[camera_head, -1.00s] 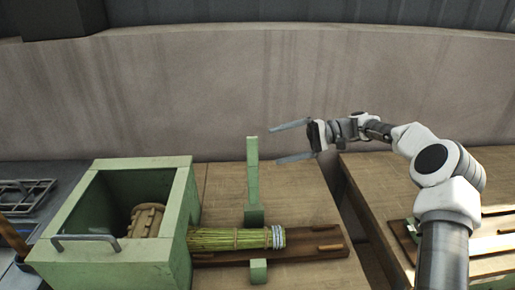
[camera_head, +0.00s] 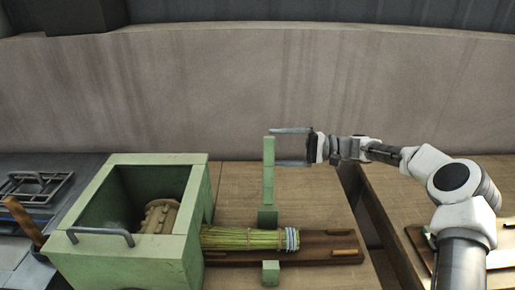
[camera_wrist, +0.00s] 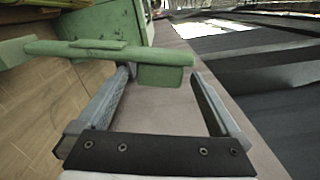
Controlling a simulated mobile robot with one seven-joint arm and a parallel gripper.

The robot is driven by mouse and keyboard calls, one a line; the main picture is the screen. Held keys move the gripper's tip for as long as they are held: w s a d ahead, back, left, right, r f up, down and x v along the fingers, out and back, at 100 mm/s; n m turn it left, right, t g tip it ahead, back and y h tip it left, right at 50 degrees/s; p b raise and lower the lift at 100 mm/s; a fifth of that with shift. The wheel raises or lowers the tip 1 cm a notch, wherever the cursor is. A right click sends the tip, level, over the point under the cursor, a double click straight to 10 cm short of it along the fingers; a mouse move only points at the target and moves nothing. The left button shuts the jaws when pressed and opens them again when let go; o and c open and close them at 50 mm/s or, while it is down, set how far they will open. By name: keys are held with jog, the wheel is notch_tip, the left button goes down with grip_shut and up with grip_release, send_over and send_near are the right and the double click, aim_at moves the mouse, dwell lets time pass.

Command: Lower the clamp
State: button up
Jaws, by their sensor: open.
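The green clamp arm (camera_head: 268,170) stands upright above its green base on the wooden table. In the wrist view the clamp arm (camera_wrist: 110,53) runs across the picture, its free end near the space between my fingertips. A bundle of green broom straw (camera_head: 243,238), bound with pale bands at its right end, lies on a dark wooden board beneath the clamp. My gripper (camera_head: 272,147) is open and empty, its fingers pointing left at the top of the clamp arm. The fingers show above and below in the head view; contact with the clamp cannot be told.
A green open box (camera_head: 190,250) with a metal handle stands left of the clamp, holding a wooden drum (camera_head: 160,215). A metal rack (camera_head: 35,187) lies at the far left. Another wooden table (camera_head: 415,180) is on the right, with a gap between the tables.

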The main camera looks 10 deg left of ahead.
jog(key=x, duration=0.6)
jog(key=shift+a, duration=0.1)
jog(key=shift+c, duration=0.3)
grip_shut()
